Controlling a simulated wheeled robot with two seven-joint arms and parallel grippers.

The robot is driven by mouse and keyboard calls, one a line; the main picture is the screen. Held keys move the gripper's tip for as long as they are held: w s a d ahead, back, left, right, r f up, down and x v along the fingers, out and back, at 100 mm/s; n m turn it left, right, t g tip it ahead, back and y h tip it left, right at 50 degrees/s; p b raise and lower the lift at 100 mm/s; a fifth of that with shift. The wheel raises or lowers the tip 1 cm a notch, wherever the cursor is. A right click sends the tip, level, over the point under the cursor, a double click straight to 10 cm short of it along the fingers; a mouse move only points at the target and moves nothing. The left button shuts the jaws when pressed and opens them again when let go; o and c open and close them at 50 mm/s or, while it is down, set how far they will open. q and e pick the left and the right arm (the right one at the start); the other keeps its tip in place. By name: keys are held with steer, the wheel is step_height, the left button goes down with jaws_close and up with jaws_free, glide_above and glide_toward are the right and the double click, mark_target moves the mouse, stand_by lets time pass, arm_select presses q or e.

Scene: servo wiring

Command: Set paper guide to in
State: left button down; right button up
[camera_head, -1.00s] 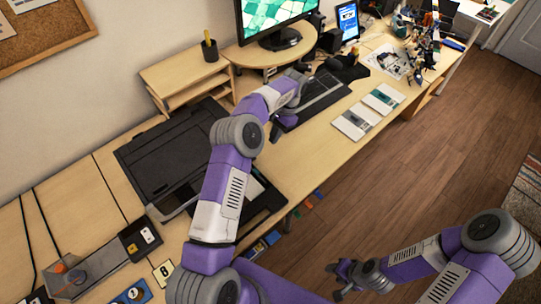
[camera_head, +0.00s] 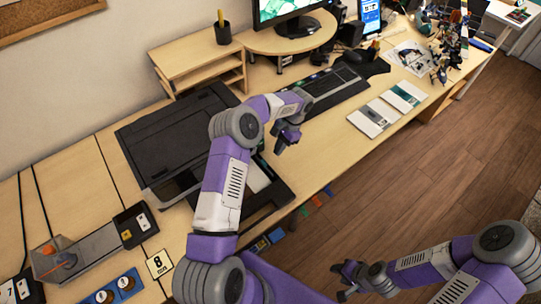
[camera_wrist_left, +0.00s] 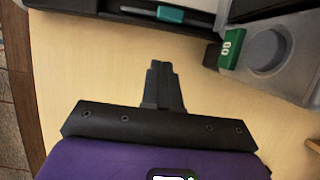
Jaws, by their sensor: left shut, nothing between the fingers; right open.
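The black printer (camera_head: 175,135) lies on the desk, with its front tray (camera_head: 275,197) holding a pale sheet (camera_head: 258,176). In the left wrist view a teal tab (camera_wrist_left: 170,14) sits in a dark slotted part at the top edge; I cannot tell for certain that it is the paper guide. My left gripper (camera_head: 281,149) is shut and empty, just right of the printer. In the left wrist view its fingertips (camera_wrist_left: 161,66) are over bare wood, apart from the tab. My right gripper (camera_head: 345,281) is open and empty, out over the floor.
A grey part with a green tag (camera_wrist_left: 231,48) is at upper right in the left wrist view. A keyboard (camera_head: 330,90) and white-and-teal booklets (camera_head: 388,108) lie right of the printer. A wooden shelf (camera_head: 195,60) stands behind. A number card (camera_head: 159,263) lies at the near left.

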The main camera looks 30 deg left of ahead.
mark_target(264, 165)
arm_select(q)
steer(key=shift+s+a+f, duration=0.1)
steer(key=shift+s+a, duration=0.15)
steer(key=shift+s, duration=0.35)
steer(key=shift+s+a, duration=0.3)
steer(key=shift+s, duration=0.35)
steer(key=shift+s+a+f, duration=0.1)
steer(key=shift+s+a, duration=0.15)
steer(key=shift+s, duration=0.35)
